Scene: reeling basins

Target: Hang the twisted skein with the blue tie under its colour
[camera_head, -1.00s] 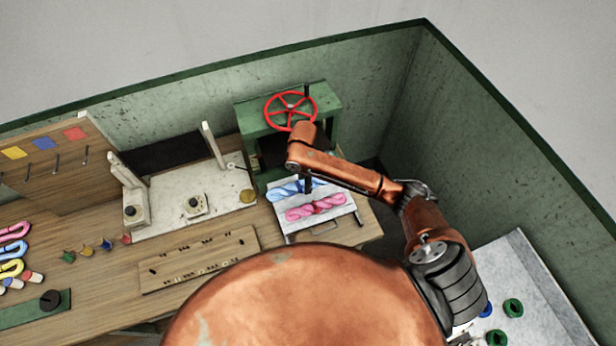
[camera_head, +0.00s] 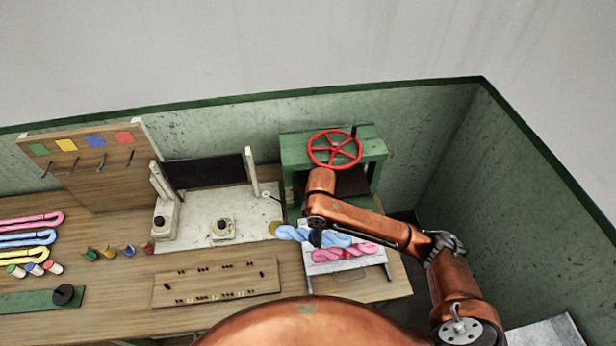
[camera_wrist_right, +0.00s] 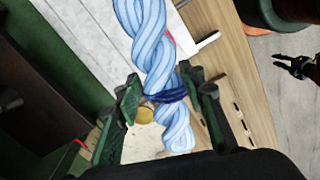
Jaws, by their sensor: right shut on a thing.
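The twisted light blue skein (camera_head: 291,234) has a dark blue tie (camera_wrist_right: 165,96) around it. My right gripper (camera_head: 316,240) is shut on it at the tie, and it also shows in the right wrist view (camera_wrist_right: 163,103). The skein appears raised over the white tray (camera_head: 378,259), overhanging its left edge. On the wooden board at the left, a blue card (camera_head: 95,140) sits above a peg (camera_head: 102,162). Green, yellow and red cards flank it, each with a peg below; these pegs look bare. My left gripper (camera_wrist_right: 290,66) shows only in the right wrist view, open and empty.
A pink skein (camera_head: 345,252) lies on the tray. A green press (camera_head: 295,150) with a red handwheel (camera_head: 334,149) stands behind. Between tray and board are a white basin unit (camera_head: 200,228) with uprights, a dark panel (camera_head: 205,171) and small coloured pots. Coloured skeins lie at far left.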

